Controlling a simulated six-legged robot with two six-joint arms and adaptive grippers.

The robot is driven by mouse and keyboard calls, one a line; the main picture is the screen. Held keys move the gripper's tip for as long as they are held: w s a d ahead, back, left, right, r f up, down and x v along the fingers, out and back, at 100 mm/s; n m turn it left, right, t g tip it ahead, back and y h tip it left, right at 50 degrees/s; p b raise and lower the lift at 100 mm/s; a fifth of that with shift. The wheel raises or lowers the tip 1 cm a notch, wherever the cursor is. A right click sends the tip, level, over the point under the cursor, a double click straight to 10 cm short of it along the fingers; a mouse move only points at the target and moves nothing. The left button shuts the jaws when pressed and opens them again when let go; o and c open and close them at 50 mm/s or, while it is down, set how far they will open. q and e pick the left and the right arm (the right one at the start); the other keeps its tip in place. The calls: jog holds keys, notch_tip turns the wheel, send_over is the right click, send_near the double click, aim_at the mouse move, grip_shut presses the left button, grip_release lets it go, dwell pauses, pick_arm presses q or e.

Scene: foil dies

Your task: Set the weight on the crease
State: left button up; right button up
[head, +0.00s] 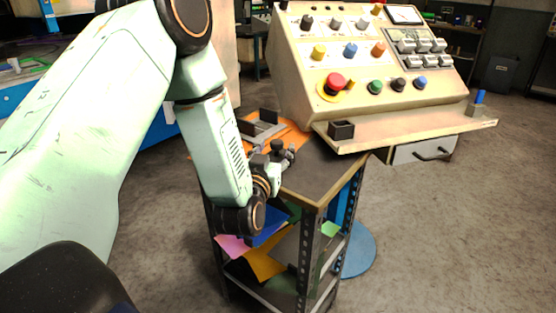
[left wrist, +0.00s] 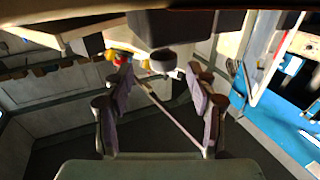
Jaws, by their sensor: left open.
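My left gripper (head: 284,153) is low over the dark top of a small shelf cart (head: 318,178), near its front edge. In the left wrist view its two fingers (left wrist: 160,78) stand apart. A dark, short round piece (left wrist: 163,61) shows beyond and between the fingertips; I cannot tell whether it is the weight, and no contact shows. An orange sheet (head: 292,138) lies on the cart top, partly hidden by my arm, with a grey metal piece (head: 262,128) on it. I cannot make out the crease. My right gripper is out of view.
A cream control console (head: 300,75) with coloured knobs and a red button (head: 336,82) stands behind the cart. Its ledge (head: 420,130) overhangs close to the gripper and carries a black block (head: 341,130). Coloured sheets (head: 266,262) lie on the cart's lower shelf.

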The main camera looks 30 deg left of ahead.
aim_at(274, 146)
pick_arm(q)
jog(key=x, duration=0.3)
jog(key=shift+s+a+f, duration=0.15)
jog(key=shift+a, duration=0.15)
jog(key=shift+w+a+b, duration=0.1)
jog(key=shift+w+b, duration=0.2)
jog(key=shift+w, duration=0.2)
jog(key=shift+c, duration=0.3)
jog(key=c, duration=0.3)
grip_shut()
jog(key=shift+w, duration=0.1)
